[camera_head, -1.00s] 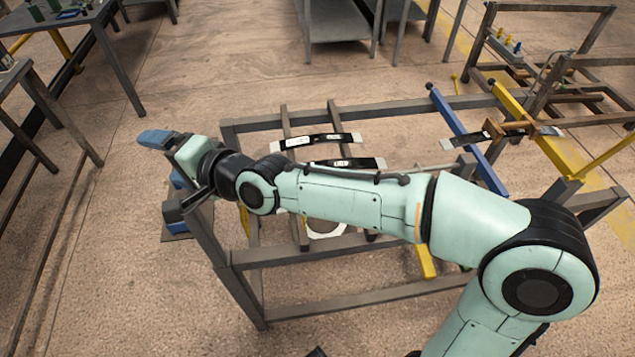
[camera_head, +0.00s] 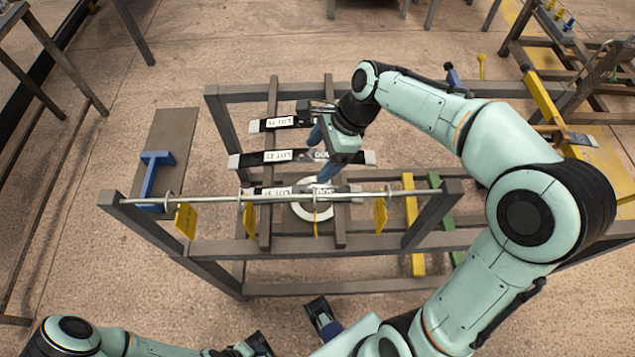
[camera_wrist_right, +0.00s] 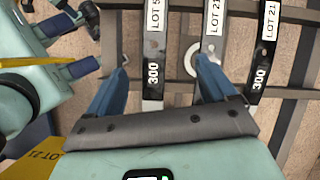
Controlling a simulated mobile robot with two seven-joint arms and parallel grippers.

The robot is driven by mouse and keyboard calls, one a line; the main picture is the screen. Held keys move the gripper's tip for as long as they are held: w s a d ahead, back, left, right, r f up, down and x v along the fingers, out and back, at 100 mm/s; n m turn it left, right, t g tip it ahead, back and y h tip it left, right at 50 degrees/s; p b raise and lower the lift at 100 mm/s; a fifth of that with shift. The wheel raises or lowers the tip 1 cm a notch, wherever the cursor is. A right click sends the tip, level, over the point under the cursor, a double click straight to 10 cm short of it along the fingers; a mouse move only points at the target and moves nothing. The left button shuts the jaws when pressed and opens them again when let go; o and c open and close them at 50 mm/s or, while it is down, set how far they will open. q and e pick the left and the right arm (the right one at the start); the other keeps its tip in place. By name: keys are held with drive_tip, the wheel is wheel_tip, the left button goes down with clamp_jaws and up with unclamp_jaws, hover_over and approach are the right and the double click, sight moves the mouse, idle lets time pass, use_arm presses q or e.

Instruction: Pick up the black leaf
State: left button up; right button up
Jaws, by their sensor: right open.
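Three black leaves with white lot labels lie across the rack: a far one (camera_head: 283,123), a middle one (camera_head: 278,157) and a near one (camera_head: 270,191). My right gripper (camera_head: 324,152) is open and empty above the middle and near leaves in the head view. Two more leaves (camera_wrist_right: 212,25) (camera_wrist_right: 265,50) lie to the right there. My left gripper (camera_head: 290,332) is low at the bottom edge, partly cut off, and its jaw opening is unclear.
A metal rod (camera_head: 285,197) with hanging yellow tags (camera_head: 186,220) runs along the rack's near side. A white round part (camera_head: 316,211) sits below the near leaf. A blue bracket (camera_head: 153,180) stands left of the rack. Yellow and green bars (camera_head: 412,225) are at right.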

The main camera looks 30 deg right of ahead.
drive_tip(key=b, duration=0.2)
hover_over(302, 192)
drive_tip(key=s+d, duration=0.1)
drive_tip(key=d, duration=0.2)
drive_tip(key=shift+g, duration=0.4)
drive_tip(key=f, duration=0.7)
drive_tip(key=shift+s+a+f, duration=0.2)
drive_tip(key=shift+f, duration=0.1)
drive_tip(key=x, duration=0.5)
drive_tip(key=shift+w+a+f+b, duration=0.1)
drive_tip(key=shift+w+f+b, duration=0.2)
drive_tip(key=shift+b, duration=0.05)
clamp_jaws()
